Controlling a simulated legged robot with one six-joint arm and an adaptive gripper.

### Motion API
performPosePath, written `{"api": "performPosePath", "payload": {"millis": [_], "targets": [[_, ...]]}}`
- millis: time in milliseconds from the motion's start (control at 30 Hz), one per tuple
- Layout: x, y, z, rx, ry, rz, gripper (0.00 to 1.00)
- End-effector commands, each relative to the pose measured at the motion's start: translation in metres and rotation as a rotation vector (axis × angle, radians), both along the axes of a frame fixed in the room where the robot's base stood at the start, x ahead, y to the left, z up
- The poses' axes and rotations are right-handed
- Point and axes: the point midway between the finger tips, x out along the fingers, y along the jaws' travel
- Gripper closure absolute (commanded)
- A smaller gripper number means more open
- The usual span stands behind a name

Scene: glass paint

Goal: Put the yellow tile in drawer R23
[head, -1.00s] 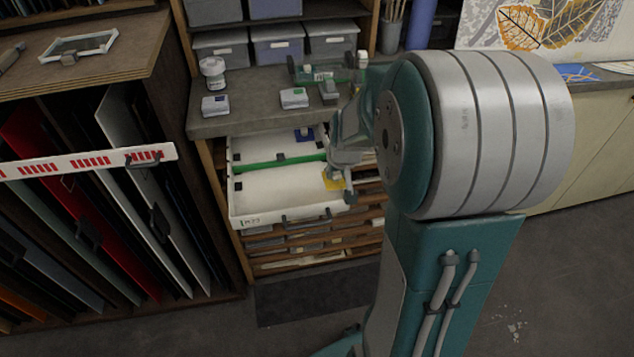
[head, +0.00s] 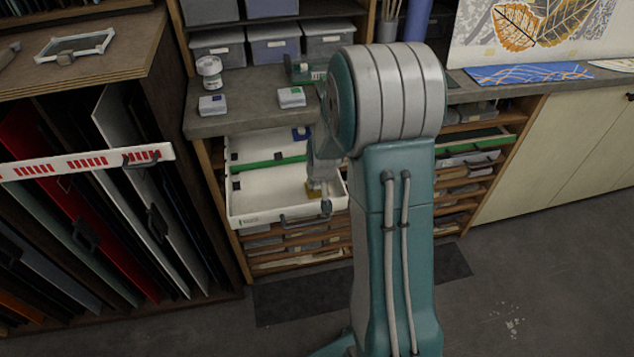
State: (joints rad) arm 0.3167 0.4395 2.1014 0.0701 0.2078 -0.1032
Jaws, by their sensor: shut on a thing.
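The yellow tile (head: 312,189) is small in the head view, over the front right part of an open white drawer (head: 262,190). My gripper (head: 322,196) is shut on the tile. Its body and my arm hide part of the tile and the drawer's right side. I cannot tell whether the tile touches the drawer floor. A green divider (head: 270,164) crosses the drawer, and a blue piece (head: 300,133) lies in the back part. The label on the drawer front (head: 250,220) is too small to read.
A worktop (head: 240,122) above the drawer holds a white jar (head: 209,72) and small boxes. Another drawer (head: 470,157) on the right is slightly out. At left stand a sheet rack (head: 60,220) and a red-and-white bar (head: 85,163). Floor (head: 540,270) at right is clear.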

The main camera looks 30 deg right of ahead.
Motion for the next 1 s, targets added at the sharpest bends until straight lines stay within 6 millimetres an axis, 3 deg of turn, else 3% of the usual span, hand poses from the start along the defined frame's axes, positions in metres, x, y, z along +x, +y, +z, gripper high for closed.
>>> {"api": "performPosePath", "payload": {"millis": [100, 133, 200, 667, 1000], "targets": [[0.000, 0.000, -0.002, 0.000, 0.001, 0.000, 1.00], [0.000, 0.000, -0.002, 0.000, 0.001, 0.000, 0.61], [0.000, 0.000, -0.002, 0.000, 0.001, 0.000, 0.36], [-0.001, 0.000, 0.005, -0.001, -0.002, 0.000, 0.36], [-0.022, 0.006, 0.058, -0.001, -0.005, -0.001, 0.36]]}}
